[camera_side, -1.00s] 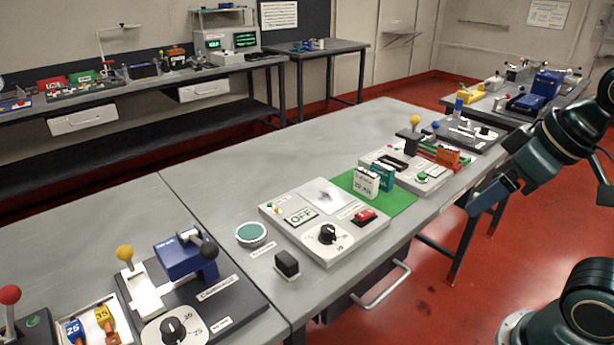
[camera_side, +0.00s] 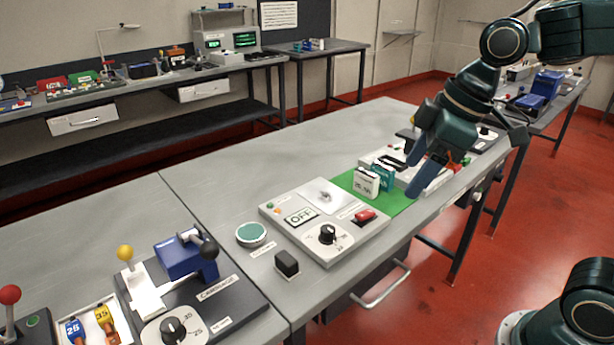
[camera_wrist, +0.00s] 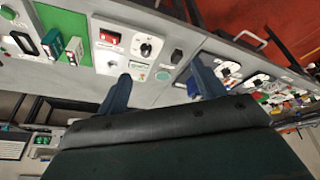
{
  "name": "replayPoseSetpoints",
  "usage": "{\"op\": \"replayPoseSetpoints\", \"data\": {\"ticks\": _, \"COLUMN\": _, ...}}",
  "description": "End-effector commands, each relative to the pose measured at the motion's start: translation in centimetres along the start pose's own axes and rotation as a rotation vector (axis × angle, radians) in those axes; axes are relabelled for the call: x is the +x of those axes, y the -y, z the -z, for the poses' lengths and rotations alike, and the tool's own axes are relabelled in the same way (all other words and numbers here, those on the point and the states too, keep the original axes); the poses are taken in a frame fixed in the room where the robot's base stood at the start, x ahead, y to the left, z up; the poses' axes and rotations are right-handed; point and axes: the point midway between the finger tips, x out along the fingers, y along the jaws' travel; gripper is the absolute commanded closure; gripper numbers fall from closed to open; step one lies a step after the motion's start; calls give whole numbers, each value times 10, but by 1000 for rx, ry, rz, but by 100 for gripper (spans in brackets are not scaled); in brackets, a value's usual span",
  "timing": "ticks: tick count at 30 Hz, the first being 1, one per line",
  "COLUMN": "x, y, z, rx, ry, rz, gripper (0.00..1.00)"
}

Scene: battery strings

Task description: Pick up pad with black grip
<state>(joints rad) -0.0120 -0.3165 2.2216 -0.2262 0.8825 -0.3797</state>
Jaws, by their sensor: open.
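The pad with black grip (camera_side: 287,264) is a small dark block on a light base. It sits on the grey table in front of a green round disc (camera_side: 251,234), left of the white OFF panel (camera_side: 300,225). In the wrist view the black grip (camera_wrist: 177,56) shows between the fingers, towards the right one, with the disc (camera_wrist: 162,75) nearby. My gripper (camera_side: 412,177) is open and empty. In the side view it is above the table's right part, over the green mat's right side, well away from the pad.
Two small boxes, white (camera_side: 366,182) and teal (camera_side: 383,177), stand on the green mat (camera_side: 400,203). A dark station with a blue block (camera_side: 185,258) and levers is at the left. The table behind the panel is clear.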

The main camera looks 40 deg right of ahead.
Motion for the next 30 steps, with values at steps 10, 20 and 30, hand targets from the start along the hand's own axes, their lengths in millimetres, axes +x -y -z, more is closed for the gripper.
{"op": "replayPoseSetpoints", "data": {"ticks": 10, "x": 45, "y": -11, "z": 57, "rx": -319, "ry": 22, "rz": 138, "gripper": 31}}
{"op": "replayPoseSetpoints", "data": {"ticks": 20, "x": 101, "y": -16, "z": 100, "rx": -610, "ry": 4, "rz": 276, "gripper": 31}}
{"op": "replayPoseSetpoints", "data": {"ticks": 30, "x": 156, "y": -15, "z": 126, "rx": -851, "ry": -44, "rz": 396, "gripper": 31}}
